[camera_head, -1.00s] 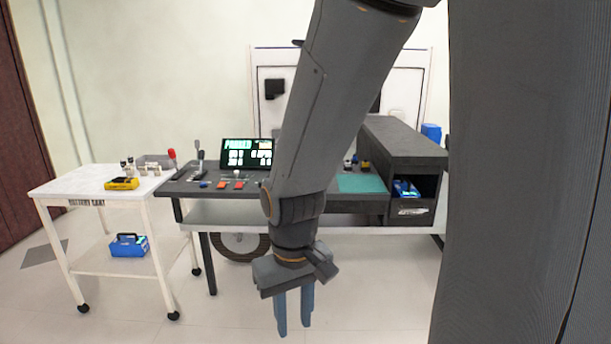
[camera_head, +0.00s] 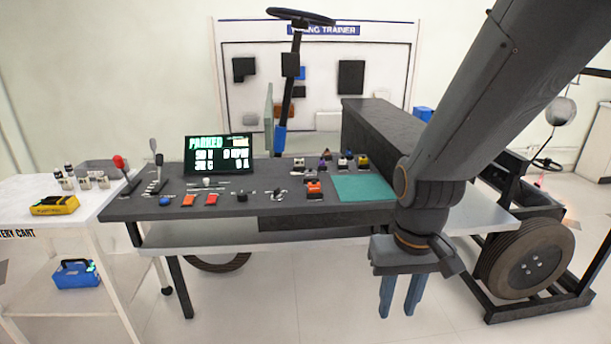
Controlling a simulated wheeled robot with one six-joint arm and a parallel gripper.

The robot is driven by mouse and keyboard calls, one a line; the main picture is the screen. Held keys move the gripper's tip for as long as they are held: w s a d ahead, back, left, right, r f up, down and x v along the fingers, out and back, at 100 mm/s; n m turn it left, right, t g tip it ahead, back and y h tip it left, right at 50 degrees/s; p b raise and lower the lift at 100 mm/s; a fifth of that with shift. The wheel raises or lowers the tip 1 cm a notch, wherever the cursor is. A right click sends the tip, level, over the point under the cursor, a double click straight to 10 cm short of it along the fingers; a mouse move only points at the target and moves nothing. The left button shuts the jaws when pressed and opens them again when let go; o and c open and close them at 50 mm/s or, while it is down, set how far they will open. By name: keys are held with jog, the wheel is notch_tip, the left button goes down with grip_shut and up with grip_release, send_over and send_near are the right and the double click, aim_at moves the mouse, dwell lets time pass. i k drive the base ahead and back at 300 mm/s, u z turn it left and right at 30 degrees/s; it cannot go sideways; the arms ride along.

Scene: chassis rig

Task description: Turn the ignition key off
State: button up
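The dark control bench (camera_head: 150,207) stands in front of me with a row of small controls along its front. A small knob or key-like switch (camera_head: 279,195) sits right of a black knob (camera_head: 242,196); it may be the ignition key, but its position is too small to read. A display (camera_head: 219,155) on the bench reads "PARKED". My gripper (camera_head: 400,297) hangs pointing down in front of the bench, right of these controls. Its two fingers are apart with nothing between them.
A white battery cart (camera_head: 60,195) with a yellow meter (camera_head: 54,205) stands at the left. A steering wheel (camera_head: 300,16) rises behind the bench. A teal mat (camera_head: 362,188) lies near my arm. A tyre (camera_head: 529,262) and frame stand at the right.

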aim_at(276, 192)
jog(key=u, duration=0.15)
jog(key=i, duration=1)
jog(key=u, duration=0.55)
